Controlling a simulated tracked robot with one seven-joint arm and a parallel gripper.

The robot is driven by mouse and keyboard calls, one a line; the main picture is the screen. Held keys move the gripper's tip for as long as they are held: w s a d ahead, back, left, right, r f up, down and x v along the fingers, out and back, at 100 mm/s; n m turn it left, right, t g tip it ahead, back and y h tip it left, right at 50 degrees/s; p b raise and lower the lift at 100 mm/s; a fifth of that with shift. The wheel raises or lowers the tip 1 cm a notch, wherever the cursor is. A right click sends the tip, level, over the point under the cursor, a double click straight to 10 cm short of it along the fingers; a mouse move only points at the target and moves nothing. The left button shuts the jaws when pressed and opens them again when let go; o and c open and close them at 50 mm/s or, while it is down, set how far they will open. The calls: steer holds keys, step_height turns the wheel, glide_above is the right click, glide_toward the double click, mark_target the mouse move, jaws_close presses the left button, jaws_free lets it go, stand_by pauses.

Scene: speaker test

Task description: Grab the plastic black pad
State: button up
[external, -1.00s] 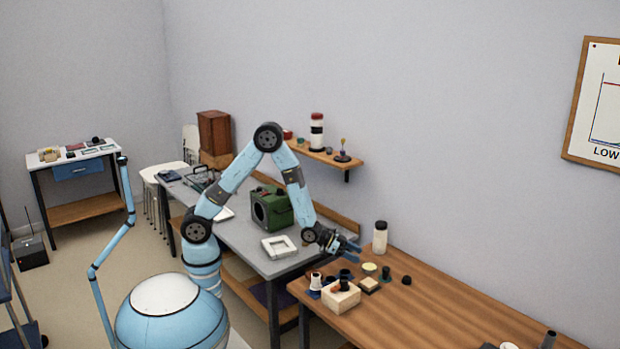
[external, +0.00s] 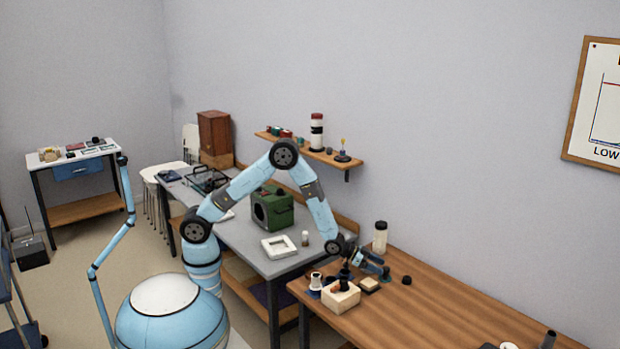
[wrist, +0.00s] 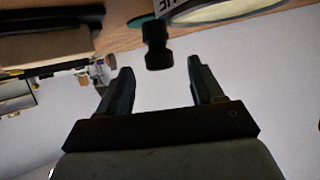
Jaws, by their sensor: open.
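I cannot tell for sure which piece is the plastic black pad. A small square piece with a dark top (external: 370,283) lies on the wooden table, and a small black round piece (external: 406,281) lies to its right. My gripper (external: 386,270) is low over the table, just behind them, its fingers pointing right. In the wrist view, my gripper (wrist: 155,85) is open and empty. A black knob-shaped piece (wrist: 156,45) shows beyond the gap between its fingertips, apart from both. A dark slab over a pale block (wrist: 50,45) shows at the upper left.
A white jar with a dark lid (external: 380,238) stands close behind my gripper. A round lettered item (wrist: 215,10) shows in the wrist view.

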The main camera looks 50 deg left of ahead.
mark_target(386, 272)
steer(key=shift+x, duration=1.45)
steer(key=shift+r, duration=0.1)
steer(key=c, duration=1.2)
